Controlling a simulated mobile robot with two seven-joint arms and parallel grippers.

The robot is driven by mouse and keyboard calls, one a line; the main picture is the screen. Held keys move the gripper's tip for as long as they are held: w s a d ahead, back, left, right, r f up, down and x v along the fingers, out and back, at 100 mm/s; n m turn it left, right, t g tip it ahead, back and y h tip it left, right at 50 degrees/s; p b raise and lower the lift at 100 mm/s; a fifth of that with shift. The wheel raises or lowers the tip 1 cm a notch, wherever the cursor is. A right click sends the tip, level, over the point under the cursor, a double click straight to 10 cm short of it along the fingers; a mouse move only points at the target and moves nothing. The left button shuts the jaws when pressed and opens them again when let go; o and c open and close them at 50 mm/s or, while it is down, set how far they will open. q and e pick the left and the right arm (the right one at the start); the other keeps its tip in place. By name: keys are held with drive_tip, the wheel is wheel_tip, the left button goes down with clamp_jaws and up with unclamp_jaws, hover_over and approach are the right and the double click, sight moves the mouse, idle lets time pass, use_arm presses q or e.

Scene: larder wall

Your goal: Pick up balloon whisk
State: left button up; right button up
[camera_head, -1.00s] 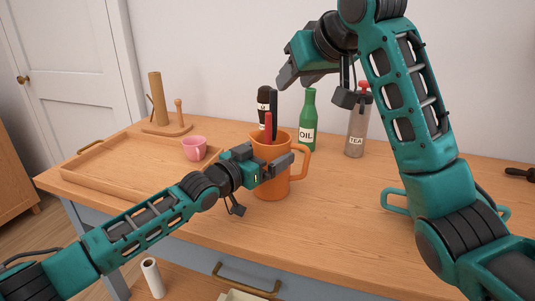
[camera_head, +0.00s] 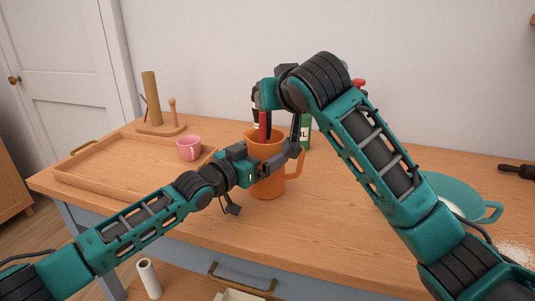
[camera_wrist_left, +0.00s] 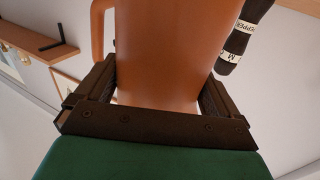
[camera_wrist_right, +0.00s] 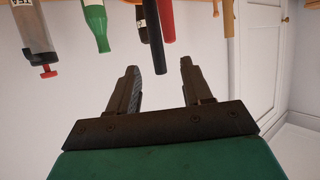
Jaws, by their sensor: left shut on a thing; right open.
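An orange jug (camera_head: 266,188) stands on the wooden counter, with a red handle (camera_head: 263,122) and a black handle (camera_wrist_right: 153,40) rising from it. The jug hides the lower ends, so I cannot tell from shape which is the balloon whisk. My left gripper (camera_head: 268,168) is shut on the jug; in the left wrist view the jug (camera_wrist_left: 165,60) fills the space between its fingers. My right gripper (camera_wrist_right: 158,68) is open above the jug. In its wrist view the black handle's end reaches near the gap between the fingertips, with no visible grip; the red handle is beside it.
A green oil bottle (camera_head: 306,132) and a dark pepper mill (camera_wrist_right: 201,9) stand close behind the jug. A tea dispenser (camera_wrist_right: 33,38) is near them. A wooden tray (camera_head: 100,177) with a pink cup (camera_head: 189,148) is left. A teal two-handled vessel (camera_head: 490,212) is right.

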drive_tip(key=shift+x, duration=3.35)
drive_tip(key=shift+d, duration=0.15)
drive_tip(key=shift+f, duration=0.1)
clamp_jaws()
